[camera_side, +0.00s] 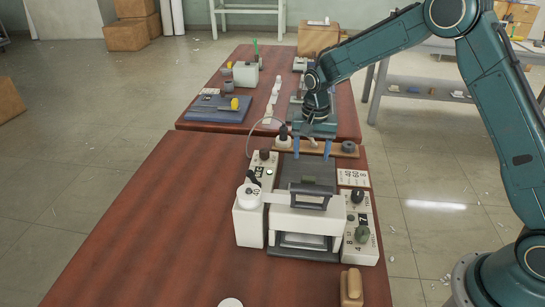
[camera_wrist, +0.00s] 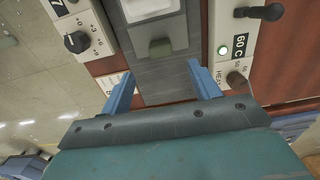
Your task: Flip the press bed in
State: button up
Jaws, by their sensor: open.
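The press (camera_side: 305,222) is a white machine on the near red-brown table, with a dark handle-like bar (camera_side: 311,192) across its top. A flat dark grey plate, seemingly the press bed (camera_side: 318,166), lies behind that bar; it also shows in the wrist view (camera_wrist: 168,80) with a grey-green block (camera_wrist: 160,48) on it. My gripper (camera_side: 312,152) is open and empty, pointing down over the far end of the plate. In the wrist view its two blue fingers (camera_wrist: 160,74) stand apart on either side of the plate. I cannot tell whether they touch it.
Control boxes flank the plate: one with dark knobs (camera_side: 358,225), one marked 60 C (camera_wrist: 240,45) with a lit green light. A white canister (camera_side: 248,197) stands left, a tan block (camera_side: 351,286) at front right. The near table's left side is clear.

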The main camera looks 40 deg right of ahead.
jog(key=shift+r, duration=1.4)
jog(key=s+r+n+t, duration=0.3)
jog(key=s+r+n, duration=0.1)
jog(key=s+r, duration=1.2)
jog(key=s+r+n+t, duration=0.2)
jog(key=s+n, duration=0.3)
jog(key=s, duration=1.1)
jog(key=shift+s+d+r+t, duration=0.15)
jog(key=shift+s+d+t, duration=0.1)
jog(key=shift+s+t, duration=0.05)
